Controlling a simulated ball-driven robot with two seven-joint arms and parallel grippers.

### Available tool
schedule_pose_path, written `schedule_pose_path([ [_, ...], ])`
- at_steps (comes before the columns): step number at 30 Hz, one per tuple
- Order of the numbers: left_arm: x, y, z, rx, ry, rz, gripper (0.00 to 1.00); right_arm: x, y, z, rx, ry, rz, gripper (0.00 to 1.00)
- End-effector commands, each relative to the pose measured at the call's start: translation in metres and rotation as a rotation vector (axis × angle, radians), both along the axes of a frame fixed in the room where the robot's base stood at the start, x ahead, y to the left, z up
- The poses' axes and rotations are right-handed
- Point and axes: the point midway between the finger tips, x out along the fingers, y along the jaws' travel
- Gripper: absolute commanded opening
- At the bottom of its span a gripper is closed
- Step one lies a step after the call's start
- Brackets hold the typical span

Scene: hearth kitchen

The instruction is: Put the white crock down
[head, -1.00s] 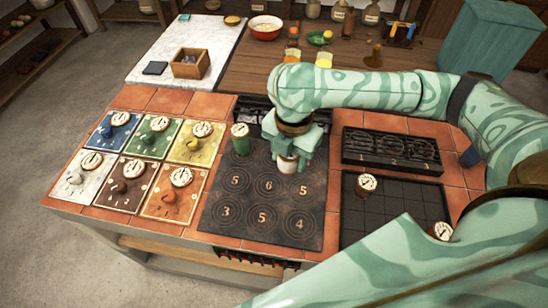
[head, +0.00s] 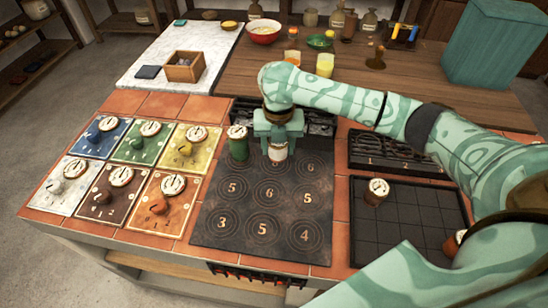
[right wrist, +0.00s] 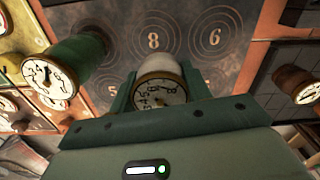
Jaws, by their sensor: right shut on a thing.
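The white crock (head: 278,154) has a pale body and, in the right wrist view (right wrist: 160,88), a brown-rimmed dial on one end. My right gripper (head: 278,138) is shut on it, over the back middle of the dark hob (head: 205,228) with its numbered rings. The crock looks upright; whether its base touches the hob I cannot tell. The gripper's jaws also show in the right wrist view (right wrist: 158,103), on either side of the crock. My left gripper is not in view.
A green crock (head: 238,146) stands close left of the held one, at the hob's back left corner. Coloured dial tiles lie further left. A black gridded tray (head: 400,238) at right bears a brown crock (head: 376,193). The hob's front rings are clear.

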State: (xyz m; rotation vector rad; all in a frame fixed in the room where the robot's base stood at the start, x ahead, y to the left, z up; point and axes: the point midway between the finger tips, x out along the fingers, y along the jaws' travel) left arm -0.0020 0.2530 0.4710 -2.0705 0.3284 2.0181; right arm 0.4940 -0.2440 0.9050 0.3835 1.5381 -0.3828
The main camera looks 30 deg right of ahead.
Motion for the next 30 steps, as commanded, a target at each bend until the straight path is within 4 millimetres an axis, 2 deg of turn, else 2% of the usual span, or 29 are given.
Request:
schedule_pose_path([
  [1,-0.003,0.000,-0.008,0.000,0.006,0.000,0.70,0.005,0.000,-0.010,0.001,0.002,0.000,0.18],
  [8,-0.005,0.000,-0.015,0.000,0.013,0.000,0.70,0.016,-0.003,-0.020,0.001,-0.002,0.000,0.18],
  [10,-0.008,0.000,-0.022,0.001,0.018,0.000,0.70,0.022,-0.004,-0.029,0.002,0.000,-0.001,0.18],
  [13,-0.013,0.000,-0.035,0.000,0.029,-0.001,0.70,0.020,-0.004,-0.050,0.001,0.003,0.001,0.18],
  [15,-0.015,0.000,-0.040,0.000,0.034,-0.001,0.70,0.021,-0.005,-0.058,0.000,0.001,0.001,0.18],
  [26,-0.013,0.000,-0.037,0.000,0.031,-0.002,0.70,0.021,-0.005,-0.056,-0.002,-0.004,0.000,0.18],
  [27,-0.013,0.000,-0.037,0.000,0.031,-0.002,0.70,0.020,-0.005,-0.057,-0.001,-0.003,0.000,0.51],
  [29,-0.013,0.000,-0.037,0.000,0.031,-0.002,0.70,0.021,-0.005,-0.057,-0.001,-0.003,0.000,0.68],
  [30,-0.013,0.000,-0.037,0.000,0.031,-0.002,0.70,0.021,-0.005,-0.057,-0.001,-0.003,0.000,0.70],
])
